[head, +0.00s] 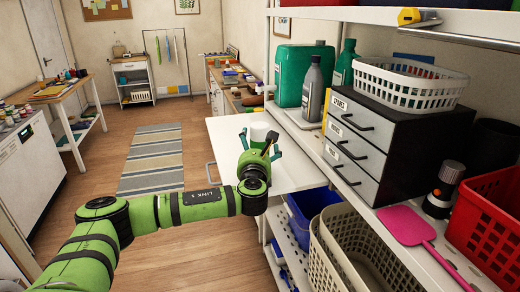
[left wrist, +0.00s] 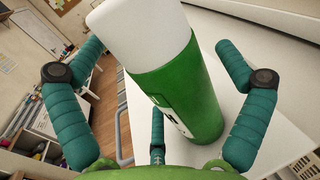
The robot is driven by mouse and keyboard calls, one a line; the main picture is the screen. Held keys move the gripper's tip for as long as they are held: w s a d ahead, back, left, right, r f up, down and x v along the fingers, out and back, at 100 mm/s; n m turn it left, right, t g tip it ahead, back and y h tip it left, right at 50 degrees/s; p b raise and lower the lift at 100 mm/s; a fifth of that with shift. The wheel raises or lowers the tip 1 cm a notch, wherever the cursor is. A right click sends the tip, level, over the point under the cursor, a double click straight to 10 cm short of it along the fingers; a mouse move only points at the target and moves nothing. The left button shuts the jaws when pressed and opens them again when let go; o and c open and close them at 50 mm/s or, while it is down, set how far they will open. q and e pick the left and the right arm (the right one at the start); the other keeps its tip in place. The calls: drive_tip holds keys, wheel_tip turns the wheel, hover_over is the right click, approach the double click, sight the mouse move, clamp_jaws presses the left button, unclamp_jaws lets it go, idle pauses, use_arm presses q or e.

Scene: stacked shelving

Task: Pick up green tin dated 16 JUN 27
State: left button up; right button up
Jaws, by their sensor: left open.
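A green cylindrical tin with a white cap (left wrist: 178,95) stands between the spread teal fingers of my left gripper in the left wrist view. Its label is mostly turned away and no date can be read. In the head view the tin (head: 259,131) shows small, partly hidden behind the gripper, at the white worktop (head: 228,135). My left gripper (head: 261,142) is open around the tin; the fingers look apart from its sides. My right gripper is not in view.
To the right stands shelving with a grey drawer unit (head: 357,140), a white basket (head: 410,86), a grey bottle (head: 313,90) and a large green canister (head: 290,72). The floor at left is open.

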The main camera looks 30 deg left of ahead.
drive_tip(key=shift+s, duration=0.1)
use_arm(q)
drive_tip(key=c, duration=1.3)
drive_tip(key=shift+r, duration=0.1)
drive_tip(key=shift+c, duration=0.6)
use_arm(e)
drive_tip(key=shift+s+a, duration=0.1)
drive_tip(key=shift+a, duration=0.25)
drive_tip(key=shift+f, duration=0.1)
